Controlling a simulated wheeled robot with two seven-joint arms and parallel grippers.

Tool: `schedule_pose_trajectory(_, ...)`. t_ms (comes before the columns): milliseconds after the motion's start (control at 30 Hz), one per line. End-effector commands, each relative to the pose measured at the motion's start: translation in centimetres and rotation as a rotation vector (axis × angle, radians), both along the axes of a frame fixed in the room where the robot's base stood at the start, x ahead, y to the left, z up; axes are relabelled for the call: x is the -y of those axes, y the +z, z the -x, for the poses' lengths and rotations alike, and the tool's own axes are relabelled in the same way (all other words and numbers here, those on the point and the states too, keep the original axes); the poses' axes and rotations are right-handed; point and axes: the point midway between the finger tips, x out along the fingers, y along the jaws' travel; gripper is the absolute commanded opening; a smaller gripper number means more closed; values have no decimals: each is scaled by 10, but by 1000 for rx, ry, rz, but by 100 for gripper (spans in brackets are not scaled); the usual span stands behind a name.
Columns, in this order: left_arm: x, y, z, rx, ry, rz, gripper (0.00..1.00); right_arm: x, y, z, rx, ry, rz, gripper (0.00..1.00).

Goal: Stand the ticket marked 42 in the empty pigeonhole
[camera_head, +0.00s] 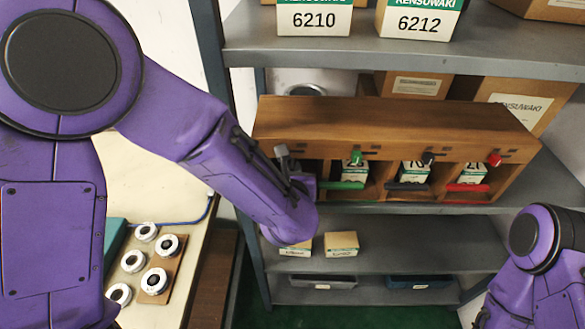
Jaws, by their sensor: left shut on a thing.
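A wooden pigeonhole rack (395,125) stands on the middle shelf, its openings facing me. White-and-green boxes stand in the second opening (352,173), the third (414,172) and the fourth (470,174). Their markings are partly covered, and I cannot read a 42 anywhere. My left gripper (302,182) is at the leftmost opening, with the purple wrist in front. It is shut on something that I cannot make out. The inside of that opening is mostly hidden. My right arm (530,265) shows at the lower right; its gripper is out of frame.
Green (343,185), dark (407,187) and red (467,188) bars cross the front of the openings. Small boxes (341,243) sit on the shelf below. Bearing rings (154,281) lie on the table at lower left. Labelled boxes (418,20) stand on the upper shelf.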

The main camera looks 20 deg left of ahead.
Motion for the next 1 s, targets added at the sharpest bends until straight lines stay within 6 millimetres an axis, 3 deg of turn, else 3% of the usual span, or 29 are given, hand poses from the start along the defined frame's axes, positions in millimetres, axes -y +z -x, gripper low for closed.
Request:
schedule_pose_trajectory(400, 0, -10, 0, 3, 1, 3, 0, 0, -5, 0, 0, 0, 0, 43)
schedule_pose_trajectory(433, 0, -9, 0, 3, 0, 2, 19, 0, -4, 0, 0, 0, 0, 43)
schedule_pose_trajectory(500, 0, -8, 0, 3, 0, 2, 38, 0, -3, 0, 0, 0, 0, 43)
schedule_pose_trajectory(867, 1, -1, 1, 2, -1, 1, 38, 0, 4, 0, 0, 0, 0, 43)
schedule_pose_trajectory(1000, 8, 6, 27, 2, -1, 4, 38, 0, -4, 0, 0, 0, 0, 43)
